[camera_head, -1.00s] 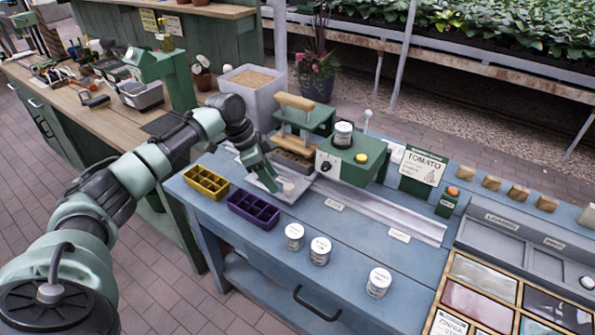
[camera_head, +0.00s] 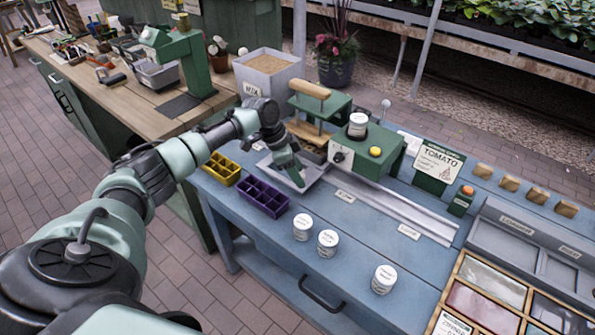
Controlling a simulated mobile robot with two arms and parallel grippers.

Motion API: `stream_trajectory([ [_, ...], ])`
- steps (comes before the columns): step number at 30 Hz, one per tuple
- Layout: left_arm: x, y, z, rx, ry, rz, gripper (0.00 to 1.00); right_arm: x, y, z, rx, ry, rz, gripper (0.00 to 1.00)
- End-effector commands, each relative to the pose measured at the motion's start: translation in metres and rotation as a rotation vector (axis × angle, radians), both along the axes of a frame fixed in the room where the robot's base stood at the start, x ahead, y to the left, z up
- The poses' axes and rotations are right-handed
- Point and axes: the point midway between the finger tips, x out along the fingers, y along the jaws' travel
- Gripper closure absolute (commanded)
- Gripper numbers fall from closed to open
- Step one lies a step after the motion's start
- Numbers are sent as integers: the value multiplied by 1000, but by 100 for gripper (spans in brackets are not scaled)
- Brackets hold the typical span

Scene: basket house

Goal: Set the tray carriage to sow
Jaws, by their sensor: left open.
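The tray carriage (camera_head: 316,172) is a grey flat plate at the left end of a pale metal rail (camera_head: 395,207) on the blue bench. It sits left of the green seeder box (camera_head: 368,158), which has a dial and a yellow button. Two small labels lie along the rail's front, one near the carriage (camera_head: 345,196) and one near the right end (camera_head: 409,231); their words are too small to read. My left gripper (camera_head: 298,179) is open and points down over the carriage, hiding its pale knob. I cannot tell whether it touches. My right gripper is not in view.
A yellow cell tray (camera_head: 223,168) and a purple cell tray (camera_head: 262,199) lie left of the carriage. Several white-lidded jars (camera_head: 327,243) stand at the front. A wooden-handled press (camera_head: 310,100) and a mix bin (camera_head: 265,75) stand behind. The rail to the right looks clear.

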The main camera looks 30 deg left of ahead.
Motion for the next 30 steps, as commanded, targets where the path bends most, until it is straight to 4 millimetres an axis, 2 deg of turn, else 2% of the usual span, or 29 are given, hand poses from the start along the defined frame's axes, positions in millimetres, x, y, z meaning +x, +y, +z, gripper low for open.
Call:
stream_trajectory([
  [4,0,0,0,0,0,0,49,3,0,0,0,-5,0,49],
  [5,0,0,0,0,0,0,55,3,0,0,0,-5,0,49],
  [9,0,0,0,0,0,-1,94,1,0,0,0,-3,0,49],
  [10,0,0,0,0,0,-1,100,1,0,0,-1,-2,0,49],
  [30,0,0,1,0,-2,-1,100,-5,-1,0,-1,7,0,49],
])
